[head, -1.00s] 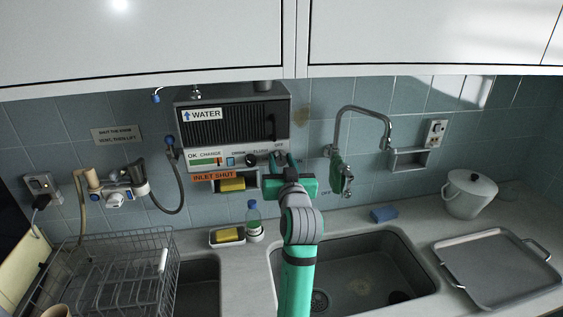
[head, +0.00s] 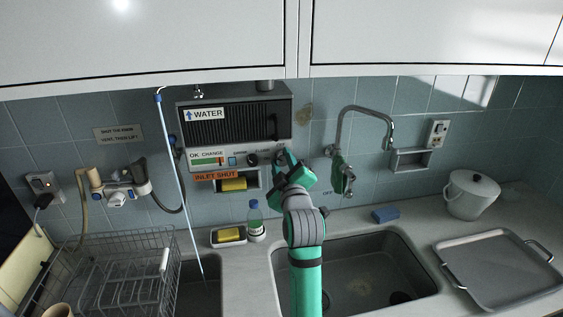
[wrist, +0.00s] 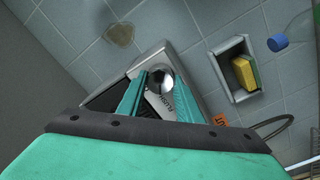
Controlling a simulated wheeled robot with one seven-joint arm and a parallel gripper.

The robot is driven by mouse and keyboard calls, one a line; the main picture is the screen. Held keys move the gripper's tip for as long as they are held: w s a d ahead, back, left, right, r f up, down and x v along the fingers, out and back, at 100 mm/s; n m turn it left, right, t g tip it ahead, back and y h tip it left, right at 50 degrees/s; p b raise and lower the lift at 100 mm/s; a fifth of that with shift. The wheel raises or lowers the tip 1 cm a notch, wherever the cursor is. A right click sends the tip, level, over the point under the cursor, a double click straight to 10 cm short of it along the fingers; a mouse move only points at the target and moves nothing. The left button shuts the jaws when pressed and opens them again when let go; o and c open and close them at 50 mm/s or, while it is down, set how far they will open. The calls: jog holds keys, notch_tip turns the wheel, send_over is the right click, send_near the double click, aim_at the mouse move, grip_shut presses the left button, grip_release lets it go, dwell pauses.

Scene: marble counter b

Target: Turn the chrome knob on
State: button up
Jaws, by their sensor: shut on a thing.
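The chrome knob (wrist: 162,80) is at the end of the front panel of the wall-mounted water unit (head: 235,125). In the wrist view it sits between the two green fingers of my gripper (wrist: 160,88), which is shut on it. In the head view my gripper (head: 284,160) is at the right end of the panel, turned at a slant, and hides most of the knob. A pale stream (head: 180,185) runs from the blue-tipped spout (head: 157,98) down into the left sink.
A black knob (head: 252,160) is just left of my gripper on the panel. A faucet (head: 341,130) with a green valve is close on the right. A bottle (head: 254,222) and a sponge dish (head: 228,237) stand below. A pot (head: 470,195) and tray (head: 500,270) are right.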

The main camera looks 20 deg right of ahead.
jog(key=shift+f+n, duration=0.1)
jog(key=shift+n, duration=0.9)
jog(key=n, duration=0.3)
jog(key=shift+s+d+f, duration=0.1)
jog(key=shift+n, duration=1.8)
jog(key=o, duration=1)
jog(key=shift+w, duration=0.2)
jog(key=shift+o, duration=0.2)
jog(key=shift+s+a, duration=0.1)
jog(key=shift+a, duration=0.1)
